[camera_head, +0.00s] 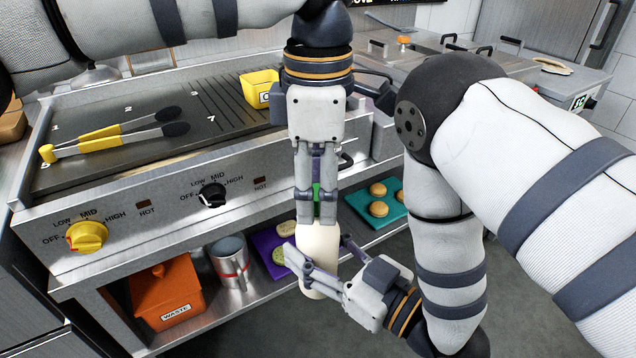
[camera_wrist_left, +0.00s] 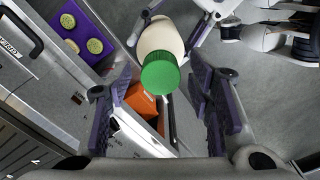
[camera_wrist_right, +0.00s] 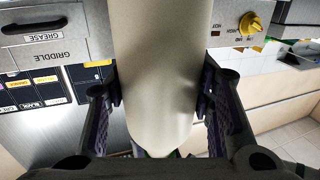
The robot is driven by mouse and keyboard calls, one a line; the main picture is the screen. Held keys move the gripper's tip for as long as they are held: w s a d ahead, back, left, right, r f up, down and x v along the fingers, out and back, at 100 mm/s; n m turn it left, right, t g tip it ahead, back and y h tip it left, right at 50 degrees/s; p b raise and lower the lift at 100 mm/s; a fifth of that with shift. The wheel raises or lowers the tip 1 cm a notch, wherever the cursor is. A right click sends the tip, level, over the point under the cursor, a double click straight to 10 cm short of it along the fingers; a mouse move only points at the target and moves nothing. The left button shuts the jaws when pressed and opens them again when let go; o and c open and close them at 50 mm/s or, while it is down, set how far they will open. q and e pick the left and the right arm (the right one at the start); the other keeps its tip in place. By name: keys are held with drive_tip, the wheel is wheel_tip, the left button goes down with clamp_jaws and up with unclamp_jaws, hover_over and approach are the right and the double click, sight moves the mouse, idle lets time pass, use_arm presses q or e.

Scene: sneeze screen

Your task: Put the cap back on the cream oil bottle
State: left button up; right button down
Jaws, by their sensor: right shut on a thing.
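The cream oil bottle (camera_head: 319,243) is held upright, slightly tilted, off the floor in front of the griddle. My right gripper (camera_head: 328,268) is shut on its body; the right wrist view shows the bottle (camera_wrist_right: 158,70) between both fingers. The green cap (camera_wrist_left: 160,74) sits at the bottle's top end in the left wrist view; I cannot tell whether it is fully seated. A green sliver shows between my left gripper's fingers in the head view. My left gripper (camera_wrist_left: 161,95) is open above the bottle, its fingers apart on either side of the cap without visible contact.
The griddle (camera_head: 75,174) with yellow-handled tongs (camera_head: 115,132) and a yellow container (camera_head: 259,89) is behind. The shelf below holds an orange waste bin (camera_head: 165,292), a metal pitcher (camera_head: 229,262), and purple (camera_head: 265,241) and teal (camera_head: 357,202) boards with food. Floor at lower middle is clear.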

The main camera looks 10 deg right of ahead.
use_arm(q)
drive_tip(key=shift+r, duration=2.3)
drive_tip(key=shift+c, duration=0.4)
drive_tip(key=n, duration=0.1)
drive_tip(key=r+n, duration=0.1)
drive_tip(key=n, duration=0.3)
drive_tip(key=shift+r, duration=0.25)
drive_tip(key=n, duration=0.2)
drive_tip(key=r+n, duration=0.1)
drive_tip(key=n, duration=0.1)
drive_tip(key=r+n, duration=0.1)
drive_tip(key=n, duration=0.1)
drive_tip(key=shift+f, duration=0.1)
